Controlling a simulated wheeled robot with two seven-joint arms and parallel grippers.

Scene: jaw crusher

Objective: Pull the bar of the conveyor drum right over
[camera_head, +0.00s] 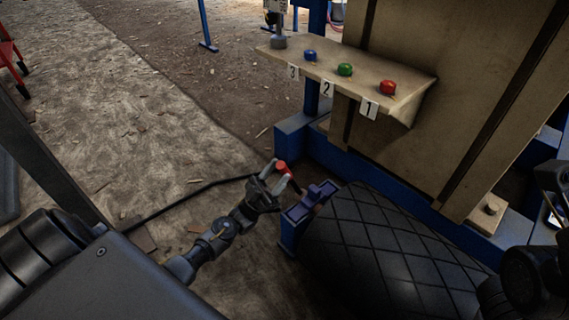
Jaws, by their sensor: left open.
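The black conveyor drum (385,250) with a crosshatched surface lies at the lower middle right. A blue bracket (296,222) stands at its left end. A short bar with a red end (281,167) sticks up by the bracket; most of the bar is hidden or too dark to make out. My left gripper (276,182) is open, with its grey fingers on either side of the bar near the red end. I cannot tell whether they touch it. Dark parts of my right arm (525,278) show at the right edge; its jaws cannot be made out.
Above the drum, a tan shelf (420,85) carries red (388,87), green (345,69) and blue (310,55) buttons. A blue frame beam (375,175) runs behind the drum. The ground at left is mostly clear.

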